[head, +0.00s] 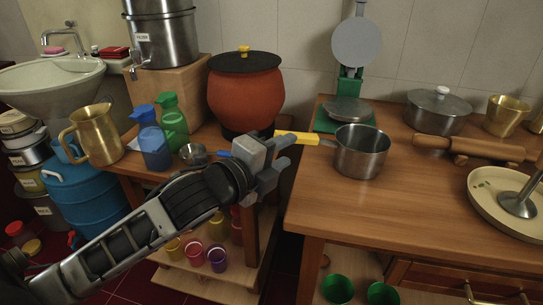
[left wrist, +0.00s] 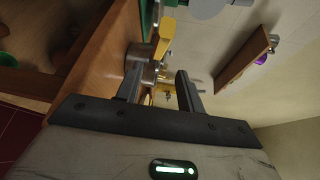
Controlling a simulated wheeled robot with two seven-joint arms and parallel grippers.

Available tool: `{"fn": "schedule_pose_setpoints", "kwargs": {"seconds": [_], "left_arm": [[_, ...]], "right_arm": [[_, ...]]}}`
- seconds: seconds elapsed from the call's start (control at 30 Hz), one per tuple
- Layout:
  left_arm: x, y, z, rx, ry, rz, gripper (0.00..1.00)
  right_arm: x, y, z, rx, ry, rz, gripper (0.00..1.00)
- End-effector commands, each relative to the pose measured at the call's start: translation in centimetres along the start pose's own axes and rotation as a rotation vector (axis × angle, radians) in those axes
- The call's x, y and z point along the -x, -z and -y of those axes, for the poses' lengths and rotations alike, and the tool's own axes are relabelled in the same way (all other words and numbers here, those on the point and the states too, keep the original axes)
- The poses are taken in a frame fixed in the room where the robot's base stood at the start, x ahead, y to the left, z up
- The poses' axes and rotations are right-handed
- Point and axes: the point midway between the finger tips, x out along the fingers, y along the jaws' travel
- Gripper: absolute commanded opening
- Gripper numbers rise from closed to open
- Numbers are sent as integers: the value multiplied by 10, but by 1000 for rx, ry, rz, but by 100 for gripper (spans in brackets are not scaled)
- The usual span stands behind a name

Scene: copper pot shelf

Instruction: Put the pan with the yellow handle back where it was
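The pan (head: 362,155) is a small steel saucepan standing upright on the right-hand wooden counter, near its left edge. Its yellow handle (head: 298,138) points left, past the counter edge. My left gripper (head: 281,150) is at the handle's outer end and overlaps it in the head view; whether they touch is unclear. In the left wrist view, the fingers (left wrist: 159,72) are apart with a gap between them. The yellow handle (left wrist: 165,38) shows beyond the fingertips, and the pan (left wrist: 141,52) is partly hidden by one finger. My right gripper is not in view.
A green scale (head: 348,110) stands behind the pan. A lidded pot (head: 438,111) and rolling pin (head: 470,148) are to its right. A clay pot (head: 245,95), spray bottles (head: 152,140) and a small blue-handled pan (head: 194,154) are on the left counter. The right counter's front is clear.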

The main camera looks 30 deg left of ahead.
Motion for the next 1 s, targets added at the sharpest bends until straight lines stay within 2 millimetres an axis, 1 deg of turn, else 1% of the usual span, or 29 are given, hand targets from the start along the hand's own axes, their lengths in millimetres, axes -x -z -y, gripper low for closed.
{"fn": "schedule_pose_setpoints", "kwargs": {"seconds": [0.03, 0.1, 0.3, 0.83, 0.87, 0.93, 0.97, 1.0], "left_arm": [[9, 0, -2, -1, -3, 0, 38], [17, 0, -2, -1, -3, 1, 38], [30, 0, 0, -1, 0, 0, 38], [30, 0, 0, 4, -1, 1, 38], [30, 0, -2, 14, -8, 4, 38], [32, 0, -15, 82, -48, 21, 38], [33, 1, -24, 133, -79, 35, 38], [36, 2, -41, 223, -133, 61, 38]], "right_arm": [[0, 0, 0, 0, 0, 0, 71], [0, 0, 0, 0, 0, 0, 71], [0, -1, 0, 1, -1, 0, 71], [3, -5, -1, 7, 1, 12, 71], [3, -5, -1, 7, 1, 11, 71], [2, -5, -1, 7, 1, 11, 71], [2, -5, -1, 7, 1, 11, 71], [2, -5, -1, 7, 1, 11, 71]]}}
